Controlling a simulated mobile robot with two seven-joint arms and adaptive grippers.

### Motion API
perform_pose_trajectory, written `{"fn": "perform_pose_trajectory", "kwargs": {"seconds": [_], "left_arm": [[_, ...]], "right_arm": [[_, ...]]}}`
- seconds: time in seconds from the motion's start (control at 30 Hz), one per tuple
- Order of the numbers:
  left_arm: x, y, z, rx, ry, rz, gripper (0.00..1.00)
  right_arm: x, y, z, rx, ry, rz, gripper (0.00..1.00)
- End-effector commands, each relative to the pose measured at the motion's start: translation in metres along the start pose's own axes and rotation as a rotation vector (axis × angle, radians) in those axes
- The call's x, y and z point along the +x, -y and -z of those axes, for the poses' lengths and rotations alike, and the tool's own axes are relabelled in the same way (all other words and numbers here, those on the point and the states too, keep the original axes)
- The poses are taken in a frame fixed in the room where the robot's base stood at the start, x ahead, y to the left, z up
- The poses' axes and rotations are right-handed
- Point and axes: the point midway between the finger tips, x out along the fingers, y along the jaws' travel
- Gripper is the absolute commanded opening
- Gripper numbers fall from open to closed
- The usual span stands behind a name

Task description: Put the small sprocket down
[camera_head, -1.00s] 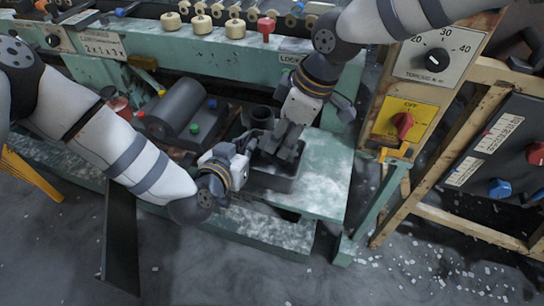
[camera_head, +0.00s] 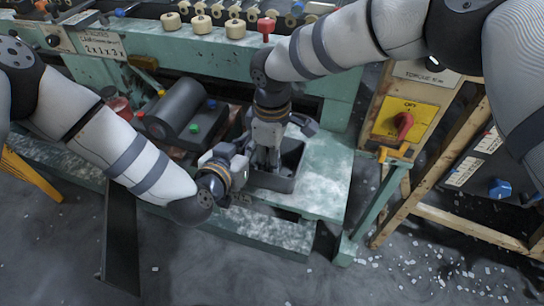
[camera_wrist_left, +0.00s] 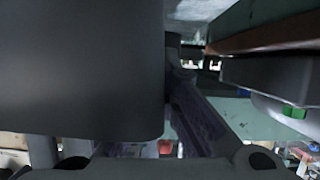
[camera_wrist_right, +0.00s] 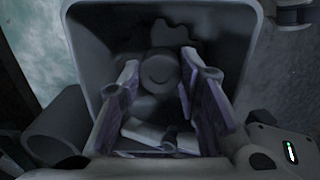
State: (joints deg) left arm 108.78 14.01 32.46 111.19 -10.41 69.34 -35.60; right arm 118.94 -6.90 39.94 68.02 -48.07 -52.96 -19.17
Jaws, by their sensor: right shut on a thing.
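The small sprocket (camera_wrist_right: 160,75), a dark toothed piece with a round hub, is inside a dark square tray (camera_wrist_right: 88,62) in the right wrist view. My right gripper (camera_wrist_right: 160,85) reaches down into the tray with its fingers on either side of the hub, shut on it. Whether the sprocket touches the tray floor is unclear. In the head view the right gripper (camera_head: 266,160) points down into the tray (camera_head: 270,184) and hides the sprocket. My left gripper (camera_head: 236,150) is at the tray's left side; its finger opening is hidden there, and a dark surface (camera_wrist_left: 80,70) blocks its wrist view.
The tray stands on a worn green bench (camera_head: 322,180), bare to its right. A grey cylinder (camera_wrist_right: 58,135) is close beside the tray. A dark motor (camera_head: 175,108) lies to the left. A yellow switch panel (camera_head: 400,120) stands at the right.

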Motion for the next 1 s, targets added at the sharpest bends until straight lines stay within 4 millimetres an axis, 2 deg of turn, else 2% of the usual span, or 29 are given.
{"fn": "perform_pose_trajectory", "kwargs": {"seconds": [0.03,0.07,0.13,0.47,0.57,0.8,1.0], "left_arm": [[0.0,0.0,0.0,0.0,0.0,0.0,0.0],[0.0,0.0,0.0,0.0,0.0,0.0,0.0],[0.0,0.0,0.0,0.0,0.0,0.0,0.0],[0.0,0.0,0.0,0.0,-0.001,0.0,0.0],[0.0,0.0,0.0,0.0,-0.001,0.0,0.0],[0.0,0.0,0.001,0.0,-0.001,0.0,0.0],[0.0,0.0,0.001,0.0,-0.001,0.0,0.0]], "right_arm": [[0.001,0.0,0.0,0.0,0.0,0.0,0.0],[0.002,0.0,0.0,0.0,0.0,0.001,0.36],[0.001,0.0,0.0,0.0,0.0,0.001,0.51],[-0.002,0.0,0.0,0.0,-0.001,-0.001,0.51],[-0.019,-0.002,0.0,0.0,-0.002,-0.005,0.51],[-0.085,-0.001,0.0,0.0,-0.003,-0.004,0.51],[-0.116,0.0,0.0,-0.001,-0.001,-0.001,0.51]]}}
